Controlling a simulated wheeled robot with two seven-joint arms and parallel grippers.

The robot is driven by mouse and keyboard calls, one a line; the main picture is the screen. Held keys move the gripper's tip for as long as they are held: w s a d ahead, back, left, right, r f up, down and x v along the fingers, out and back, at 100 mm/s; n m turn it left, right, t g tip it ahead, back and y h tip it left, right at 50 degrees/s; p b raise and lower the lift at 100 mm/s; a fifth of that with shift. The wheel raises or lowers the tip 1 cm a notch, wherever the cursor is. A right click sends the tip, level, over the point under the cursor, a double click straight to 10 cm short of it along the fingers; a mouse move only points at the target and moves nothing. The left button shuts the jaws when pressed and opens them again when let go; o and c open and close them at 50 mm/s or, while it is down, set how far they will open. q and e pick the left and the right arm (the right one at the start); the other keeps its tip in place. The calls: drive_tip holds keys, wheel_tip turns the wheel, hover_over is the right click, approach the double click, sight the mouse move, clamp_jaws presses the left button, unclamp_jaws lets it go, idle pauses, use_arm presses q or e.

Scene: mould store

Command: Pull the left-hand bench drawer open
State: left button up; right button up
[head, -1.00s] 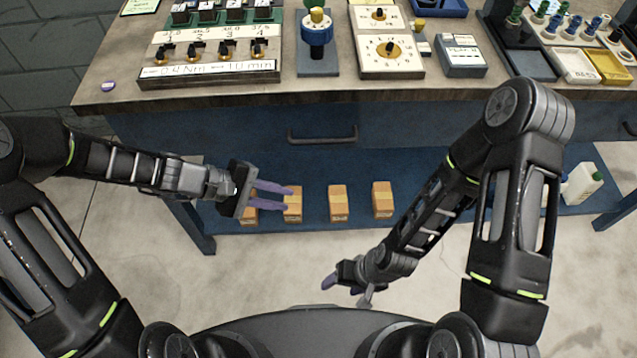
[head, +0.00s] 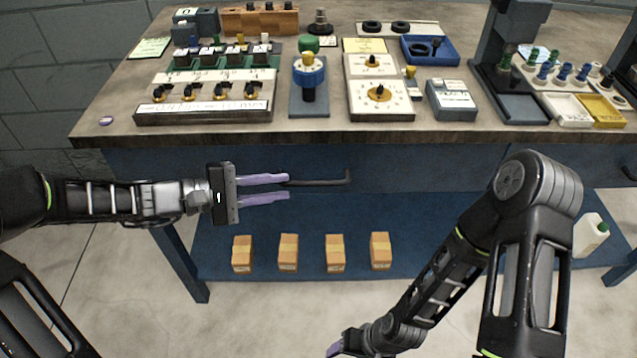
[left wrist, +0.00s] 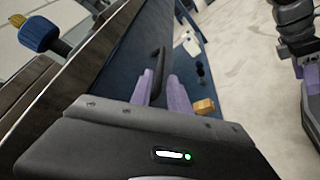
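The left-hand bench drawer (head: 415,168) has a blue front under the worktop and looks closed. Its dark bar handle (head: 330,182) runs sideways across the front. My left gripper (head: 288,187) is open, with its two purple fingers pointing right at the handle's left end. In the left wrist view the handle (left wrist: 157,62) shows between and just beyond the fingertips (left wrist: 160,76). I cannot tell whether they touch it. My right gripper (head: 336,350) is low at the bottom edge, partly cut off, and its opening cannot be judged.
The worktop (head: 330,137) above carries gauges, dials, trays and fittings. Several small cardboard boxes (head: 288,252) stand on the blue lower shelf (head: 340,212). A white bottle (head: 590,234) stands at the right. Another drawer handle (head: 629,173) shows at the right edge. The floor in front is clear.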

sight(302, 185)
use_arm(q)
drive_tip(key=shift+a, duration=0.15)
drive_tip(key=shift+b+x, duration=0.3)
drive_tip(key=shift+x, duration=3.7)
drive_tip(key=shift+f, duration=0.1)
drive_tip(key=shift+c, duration=0.2)
clamp_jaws()
